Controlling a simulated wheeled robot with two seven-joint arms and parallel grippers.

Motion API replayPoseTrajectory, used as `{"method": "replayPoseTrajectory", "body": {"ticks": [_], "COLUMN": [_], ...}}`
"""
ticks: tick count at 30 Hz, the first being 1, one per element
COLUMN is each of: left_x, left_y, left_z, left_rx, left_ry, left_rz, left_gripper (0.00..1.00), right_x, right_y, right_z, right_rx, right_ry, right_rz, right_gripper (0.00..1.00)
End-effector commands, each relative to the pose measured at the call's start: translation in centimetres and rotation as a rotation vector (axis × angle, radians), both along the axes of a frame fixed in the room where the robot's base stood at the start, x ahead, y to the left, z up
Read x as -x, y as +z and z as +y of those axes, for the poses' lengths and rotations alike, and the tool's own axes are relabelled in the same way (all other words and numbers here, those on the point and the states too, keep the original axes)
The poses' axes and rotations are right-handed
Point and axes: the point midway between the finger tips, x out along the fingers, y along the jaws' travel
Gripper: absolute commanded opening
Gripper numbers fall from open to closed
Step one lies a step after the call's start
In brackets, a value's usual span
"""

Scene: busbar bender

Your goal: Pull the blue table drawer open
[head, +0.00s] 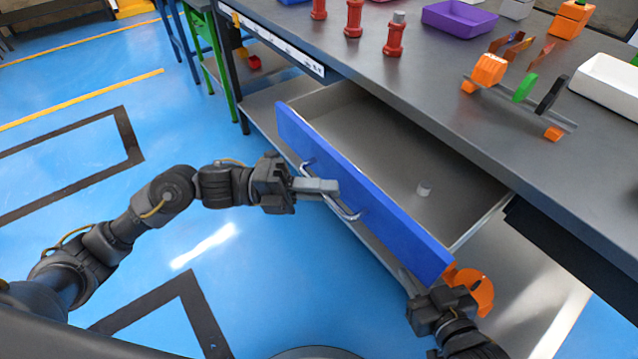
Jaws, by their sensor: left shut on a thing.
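The blue-fronted drawer (375,195) stands pulled out from under the grey worktable (420,75). A metal bar handle (346,211) runs along the drawer front. My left gripper (325,186) is shut on the handle, reaching in from the left, its fingers hiding part of the bar. My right gripper (408,282) is low at the right, below the near right corner of the drawer front and off the handle. I cannot tell whether its fingers are open.
Red posts (353,18), a purple tray (459,18), a white bin (608,84) and a rack with orange, green and black parts (520,100) stand on the tabletop. An orange curved part (478,289) shows beside my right gripper. The blue floor (230,130) at left is clear.

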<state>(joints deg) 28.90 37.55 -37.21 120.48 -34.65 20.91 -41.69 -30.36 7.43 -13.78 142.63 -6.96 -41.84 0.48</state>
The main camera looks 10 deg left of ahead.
Motion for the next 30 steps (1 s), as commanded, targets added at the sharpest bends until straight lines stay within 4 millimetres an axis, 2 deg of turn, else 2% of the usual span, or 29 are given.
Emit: {"method": "replayPoseTrajectory", "body": {"ticks": [5, 6, 11, 19, 22, 26, 30], "left_x": [0.1, 0.1, 0.1, 0.0, 0.0, 0.0, 0.0], "left_y": [-0.1, -0.1, -0.1, -0.1, -0.2, -0.5, -0.9], "left_z": [0.0, 0.0, 0.1, 0.1, 0.7, 2.7, 5.6], "left_rx": [-0.001, -0.001, -0.001, -0.001, -0.003, -0.004, -0.005], "left_ry": [-0.003, -0.003, -0.001, 0.001, 0.003, 0.003, 0.004], "left_rz": [0.002, 0.002, 0.001, 0.001, 0.001, 0.001, 0.003], "left_gripper": [0.0, 0.12, 0.33, 0.33, 0.33, 0.33, 0.33], "right_x": [0.1, 0.1, 0.1, 0.1, 0.0, 0.0, -0.2], "right_y": [-0.1, -0.1, -0.1, -0.1, -0.1, 0.0, 0.5], "right_z": [-0.1, -0.1, -0.3, -0.3, -0.3, -0.2, 0.3], "right_rx": [0.001, 0.001, 0.003, 0.004, 0.003, -0.001, -0.014], "right_ry": [-0.002, -0.002, -0.005, -0.006, -0.006, -0.002, 0.008], "right_rz": [0.004, 0.004, 0.004, 0.005, 0.003, -0.011, -0.042], "right_gripper": [0.36, 0.36, 0.36, 0.36, 0.36, 0.36, 0.36]}}
